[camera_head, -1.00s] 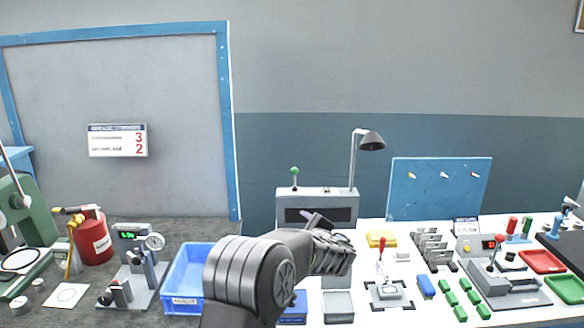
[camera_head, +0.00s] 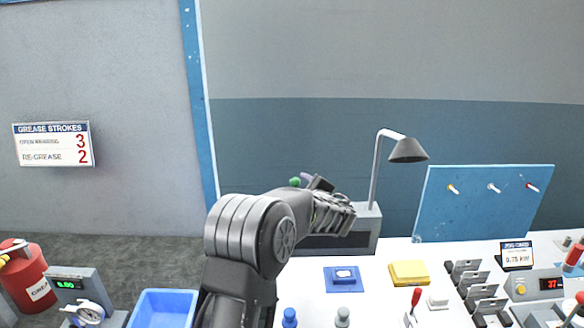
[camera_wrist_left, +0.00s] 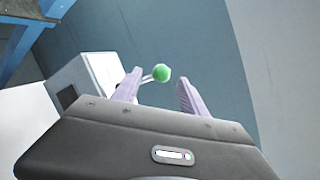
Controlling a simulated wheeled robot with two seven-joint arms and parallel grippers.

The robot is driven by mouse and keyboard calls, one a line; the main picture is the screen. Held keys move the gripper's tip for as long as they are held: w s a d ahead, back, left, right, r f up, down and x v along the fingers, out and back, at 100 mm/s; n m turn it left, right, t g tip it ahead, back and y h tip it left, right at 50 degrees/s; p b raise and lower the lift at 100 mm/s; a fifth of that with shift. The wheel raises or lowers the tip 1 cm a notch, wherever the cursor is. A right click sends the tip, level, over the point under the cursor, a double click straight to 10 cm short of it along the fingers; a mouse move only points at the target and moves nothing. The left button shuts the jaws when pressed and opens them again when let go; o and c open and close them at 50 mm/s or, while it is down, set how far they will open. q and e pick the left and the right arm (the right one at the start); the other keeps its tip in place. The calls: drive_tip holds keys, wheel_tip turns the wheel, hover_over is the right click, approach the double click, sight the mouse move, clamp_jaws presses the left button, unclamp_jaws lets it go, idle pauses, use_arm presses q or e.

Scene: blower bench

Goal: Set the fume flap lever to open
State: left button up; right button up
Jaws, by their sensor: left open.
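The fume flap lever has a green ball knob (camera_head: 295,182), partly behind my left gripper in the head view. In the left wrist view the green knob (camera_wrist_left: 161,73) sits on a short thin rod, beyond and between the two finger tips. The lever belongs to a grey box (camera_head: 366,226) with a dark front slot, mostly hidden by my arm in the head view. My left gripper (camera_head: 318,182) is at the top of the box, close to the knob. In the wrist view its two pale purple fingers (camera_wrist_left: 158,88) are apart and hold nothing. My right gripper is not in view.
A desk lamp (camera_head: 405,150) rises from the box's right end. A blue pegboard (camera_head: 484,205) stands further right. A yellow block (camera_head: 409,272), a blue mat (camera_head: 344,279) and a card rack (camera_head: 476,283) lie in front. A blue bin (camera_head: 162,306) stands at lower left.

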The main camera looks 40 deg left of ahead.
sight(293, 179)
use_arm(q)
drive_tip(key=shift+w+a, duration=0.3)
drive_tip(key=shift+w, duration=0.05)
drive_tip(key=shift+s+d+r, duration=0.15)
drive_tip(key=shift+s, duration=0.1)
drive_tip(key=p+x, duration=0.2)
drive_tip(key=x, duration=0.5)
drive_tip(key=shift+p, duration=0.35)
drive_tip(key=shift+w+a+f, duration=0.2)
drive_tip(key=shift+w+a, duration=0.1)
drive_tip(key=shift+a, duration=0.1)
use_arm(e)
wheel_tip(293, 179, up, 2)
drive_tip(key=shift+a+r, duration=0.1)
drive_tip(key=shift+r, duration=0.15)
use_arm(q)
drive_tip(key=shift+r, duration=0.1)
drive_tip(key=c, duration=1.1)
clamp_jaws()
drive_tip(key=shift+w+d, duration=0.1)
drive_tip(key=shift+d, duration=0.05)
